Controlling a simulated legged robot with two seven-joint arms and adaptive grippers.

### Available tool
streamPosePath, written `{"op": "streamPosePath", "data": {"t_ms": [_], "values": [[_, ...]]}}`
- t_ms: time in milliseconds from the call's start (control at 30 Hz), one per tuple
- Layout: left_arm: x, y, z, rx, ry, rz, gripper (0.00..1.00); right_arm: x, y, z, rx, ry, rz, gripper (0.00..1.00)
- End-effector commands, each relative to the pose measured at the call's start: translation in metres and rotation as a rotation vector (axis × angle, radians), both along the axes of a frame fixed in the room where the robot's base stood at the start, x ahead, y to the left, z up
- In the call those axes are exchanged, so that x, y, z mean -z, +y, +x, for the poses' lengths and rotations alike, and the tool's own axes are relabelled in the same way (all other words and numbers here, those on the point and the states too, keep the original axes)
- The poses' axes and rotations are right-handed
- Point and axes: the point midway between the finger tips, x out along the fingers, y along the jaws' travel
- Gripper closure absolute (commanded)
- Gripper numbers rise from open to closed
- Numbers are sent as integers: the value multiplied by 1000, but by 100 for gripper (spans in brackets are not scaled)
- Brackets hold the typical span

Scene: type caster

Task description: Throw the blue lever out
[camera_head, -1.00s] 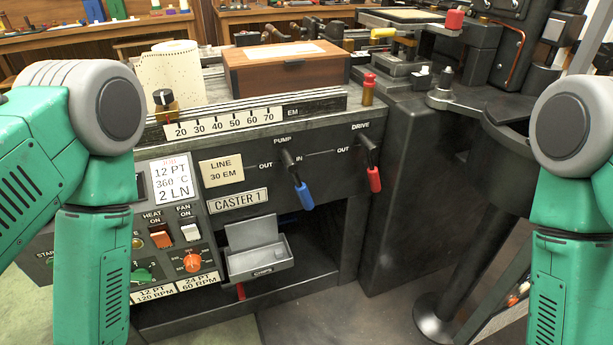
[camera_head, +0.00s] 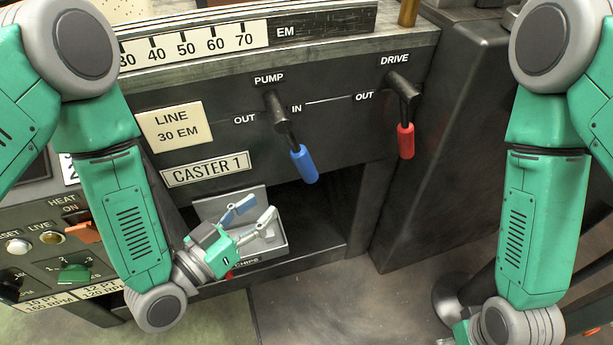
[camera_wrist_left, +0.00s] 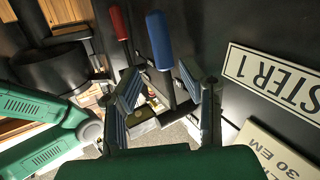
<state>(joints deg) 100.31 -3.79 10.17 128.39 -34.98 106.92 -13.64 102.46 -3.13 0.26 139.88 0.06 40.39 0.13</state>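The blue lever (camera_head: 303,163) hangs from the pump pivot on the black machine front, tilted down and right, toward the side of the IN label. In the left wrist view the blue handle (camera_wrist_left: 159,40) shows ahead of the fingers, above the gap between them. My left gripper (camera_head: 252,214) is open and empty, below and left of the blue handle, in front of the chips tray. Its two spread fingers (camera_wrist_left: 163,100) show in the left wrist view, apart from the lever. My right gripper's body (camera_head: 462,333) is at the bottom edge, its fingers cut off.
The red drive lever (camera_head: 405,140) hangs right of the blue one. The grey chips tray (camera_head: 275,244) sits behind my left gripper, beside a dark recess (camera_head: 320,220). A CASTER 1 plate (camera_head: 205,169) and LINE plate (camera_head: 174,126) are to the left.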

Motion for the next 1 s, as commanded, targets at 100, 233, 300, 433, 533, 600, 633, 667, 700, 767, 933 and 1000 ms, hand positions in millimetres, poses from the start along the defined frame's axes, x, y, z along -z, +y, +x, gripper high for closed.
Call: {"op": "streamPosePath", "data": {"t_ms": [100,233,300,433,533,600,633,667,700,767,933,1000], "values": [[-4,-7,8,3,-26,-19,65,4,0,1,0,-2,0,60],[-5,-21,24,2,-26,-17,65,8,0,1,0,-2,0,60],[-4,-30,35,3,-28,-17,65,12,0,1,0,-2,0,60],[-3,-48,58,1,-25,-16,65,20,0,1,0,-2,0,60],[-3,-61,73,1,-25,-15,65,26,0,1,0,-2,0,60],[-3,-69,83,1,-23,-15,65,29,0,1,0,-2,0,60],[-3,-72,87,1,-22,-15,65,30,0,1,0,-2,0,60],[-3,-75,90,1,-22,-15,65,31,0,1,0,-2,0,60],[-3,-78,94,0,-21,-14,65,33,0,1,0,-2,0,60],[-3,-82,99,1,-21,-15,65,34,0,1,0,-2,0,60],[-4,-88,106,1,-19,-14,65,36,0,1,0,-2,0,60],[-4,-89,107,0,-17,-14,65,36,0,1,0,-2,0,60]]}}
